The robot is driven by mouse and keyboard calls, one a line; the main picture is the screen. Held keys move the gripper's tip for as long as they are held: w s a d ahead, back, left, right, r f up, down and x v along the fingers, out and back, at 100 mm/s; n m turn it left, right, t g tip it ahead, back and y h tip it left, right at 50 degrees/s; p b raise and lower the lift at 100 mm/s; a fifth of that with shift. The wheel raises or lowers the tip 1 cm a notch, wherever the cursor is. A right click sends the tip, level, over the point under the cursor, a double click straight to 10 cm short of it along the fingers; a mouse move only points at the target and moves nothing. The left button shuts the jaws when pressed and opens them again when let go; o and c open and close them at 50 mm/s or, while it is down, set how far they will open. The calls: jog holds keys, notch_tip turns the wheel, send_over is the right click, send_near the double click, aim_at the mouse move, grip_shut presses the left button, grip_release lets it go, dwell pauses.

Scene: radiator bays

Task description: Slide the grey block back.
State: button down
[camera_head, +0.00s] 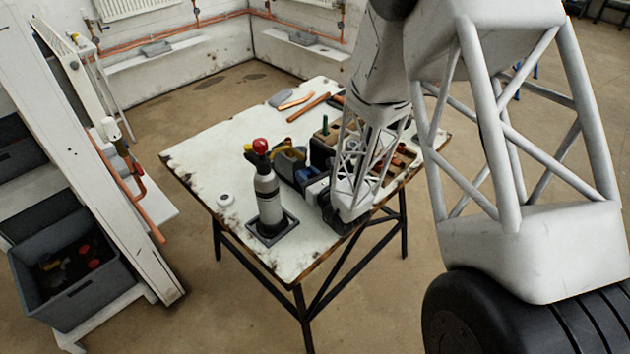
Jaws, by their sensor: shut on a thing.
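My gripper (340,218) is low over the near right part of the white worktable (207,160), beside the dark open bins. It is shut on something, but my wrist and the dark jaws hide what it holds. I cannot tell whether that is the grey block. A flat grey piece (280,98) lies at the table's far end, well apart from my gripper, beside copper pieces. Two more grey block-like pieces rest on the wall ledges, one at the left (156,48) and one at the right (303,38).
A grey bottle with a red cap (268,195) stands in a dark square tray (290,232) left of my gripper. Bins (290,163) with tools stand behind. A small white round piece (226,200) lies at the left. The table's left side is mostly clear.

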aim_at(297, 168)
jog(key=shift+a+x, duration=0.25)
jog(key=shift+x, duration=1.95)
jog(key=shift+s, duration=0.2)
jog(key=c, duration=0.8)
grip_release()
jog(key=shift+s, duration=0.1)
jog(key=shift+v, duration=3.85)
